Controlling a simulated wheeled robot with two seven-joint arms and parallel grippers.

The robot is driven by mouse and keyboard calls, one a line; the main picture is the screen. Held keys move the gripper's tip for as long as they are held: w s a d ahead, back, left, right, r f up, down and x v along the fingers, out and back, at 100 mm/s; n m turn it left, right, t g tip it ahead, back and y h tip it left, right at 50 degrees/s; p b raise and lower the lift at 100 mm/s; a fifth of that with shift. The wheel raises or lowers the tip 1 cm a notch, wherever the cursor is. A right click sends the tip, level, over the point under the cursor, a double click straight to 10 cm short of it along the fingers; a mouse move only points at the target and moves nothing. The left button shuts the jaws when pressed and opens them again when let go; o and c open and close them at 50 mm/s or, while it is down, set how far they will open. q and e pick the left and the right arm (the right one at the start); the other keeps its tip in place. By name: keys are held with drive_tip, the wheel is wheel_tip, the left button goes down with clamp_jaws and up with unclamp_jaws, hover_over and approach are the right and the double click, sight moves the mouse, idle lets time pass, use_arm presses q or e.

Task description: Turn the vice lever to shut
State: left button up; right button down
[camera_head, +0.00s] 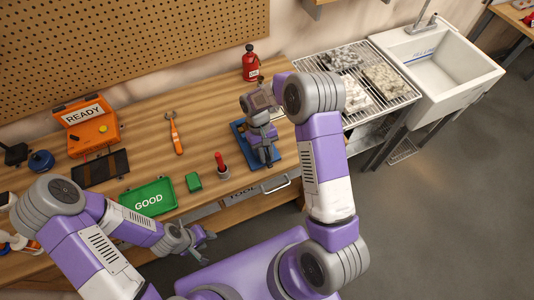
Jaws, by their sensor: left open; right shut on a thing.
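The vice is mostly hidden behind my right gripper; a blue base (285,160) shows around the gripper at the front edge of the wooden bench. My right gripper (266,152) points down over this blue base and is shut on what looks like the vice lever. The lever itself is too small and covered to make out, so its angle cannot be told. My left gripper (206,246) is open and empty, low in front of the bench near the drawer front.
A wire rack (395,97) and sink (440,60) stand right.

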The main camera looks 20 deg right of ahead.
drive_tip(key=shift+d+r, duration=0.1)
drive_tip(key=c, duration=1)
unclamp_jaws()
drive_tip(key=v, duration=0.7)
drive_tip(key=shift+w+r, duration=0.1)
drive_tip(key=shift+r, duration=0.15)
